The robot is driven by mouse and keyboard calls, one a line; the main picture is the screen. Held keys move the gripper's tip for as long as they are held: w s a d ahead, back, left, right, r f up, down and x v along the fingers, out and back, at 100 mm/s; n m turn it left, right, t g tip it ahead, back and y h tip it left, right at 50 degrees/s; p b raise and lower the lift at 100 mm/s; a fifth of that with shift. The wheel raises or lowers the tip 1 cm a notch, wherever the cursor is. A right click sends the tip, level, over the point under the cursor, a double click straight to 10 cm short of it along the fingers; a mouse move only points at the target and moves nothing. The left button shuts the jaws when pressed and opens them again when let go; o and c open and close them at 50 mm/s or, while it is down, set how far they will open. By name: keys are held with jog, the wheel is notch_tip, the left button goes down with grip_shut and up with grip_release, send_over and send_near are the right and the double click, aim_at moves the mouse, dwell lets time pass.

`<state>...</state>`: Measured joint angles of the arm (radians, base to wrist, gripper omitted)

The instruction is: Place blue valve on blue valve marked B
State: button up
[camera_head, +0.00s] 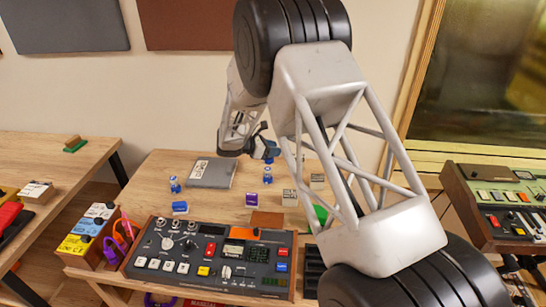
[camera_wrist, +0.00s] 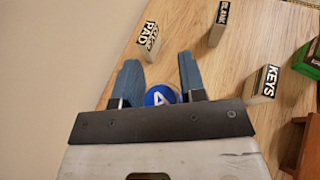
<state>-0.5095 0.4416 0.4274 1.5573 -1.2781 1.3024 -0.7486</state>
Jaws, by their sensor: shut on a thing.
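My gripper (camera_head: 269,152) is above the back of the wooden table and shut on a blue valve. In the wrist view, its round blue top with a white A (camera_wrist: 160,95) shows between the two blue fingers (camera_wrist: 160,78), partly hidden by the dark gripper bar. In the head view, a small blue and white valve (camera_head: 267,175) shows just below the fingers; I cannot tell whether it stands on the table. Another blue and white valve (camera_head: 175,185) stands to the left, beside the grey plate. Its letter is not readable.
A grey flat case (camera_head: 212,173) lies left of my gripper. A blue block (camera_head: 180,208), a purple block (camera_head: 251,198) and labelled blocks, including KEYS (camera_wrist: 264,83) and BLANK (camera_wrist: 218,24), stand nearby. A control console (camera_head: 210,258) fills the table front.

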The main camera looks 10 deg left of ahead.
jog(key=shift+f, duration=1.75)
jog(key=shift+f, duration=0.1)
jog(key=o, duration=0.9)
jog(key=v, duration=1.2)
jog(key=shift+s, duration=0.1)
